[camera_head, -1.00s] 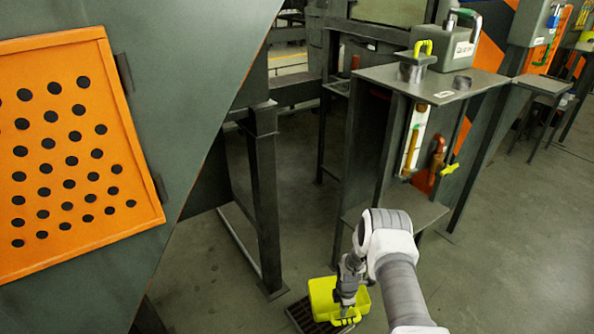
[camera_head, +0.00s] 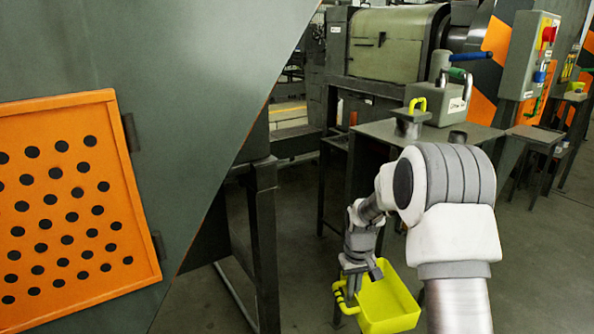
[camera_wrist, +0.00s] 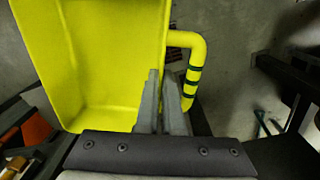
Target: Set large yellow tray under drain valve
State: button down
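The large yellow tray (camera_head: 392,311) hangs from my gripper (camera_head: 362,272) at the lower middle of the head view, open side up. Its handle (camera_head: 341,298) with dark bands is on its left side. In the wrist view the tray (camera_wrist: 105,60) fills the upper left and its handle (camera_wrist: 195,62) curves out to the right. My gripper (camera_wrist: 162,105) has its fingers close together at the tray's handle side; whether they pinch rim or handle is partly hidden. The drain valve is not visible now; my arm covers the space under the grey bench (camera_head: 385,131).
A grey funnel-like part with a yellow handle (camera_head: 413,112) and a labelled grey canister (camera_head: 447,105) stand on the bench. A dark frame post (camera_head: 262,235) and an orange perforated panel (camera_head: 65,205) are on the left. Floor is open at the right (camera_head: 545,265).

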jog(key=s+r+m+p, duration=0.1)
jog(key=s+r+p, duration=0.4)
jog(key=r+p, duration=0.7)
jog(key=s+r+m+p, duration=0.1)
jog(key=s+r+p, duration=0.4)
jog(key=r+p, duration=0.6)
jog(key=shift+s+a+r+p, duration=0.25)
jog(key=shift+r+p, duration=0.1)
jog(key=shift+r, duration=0.55)
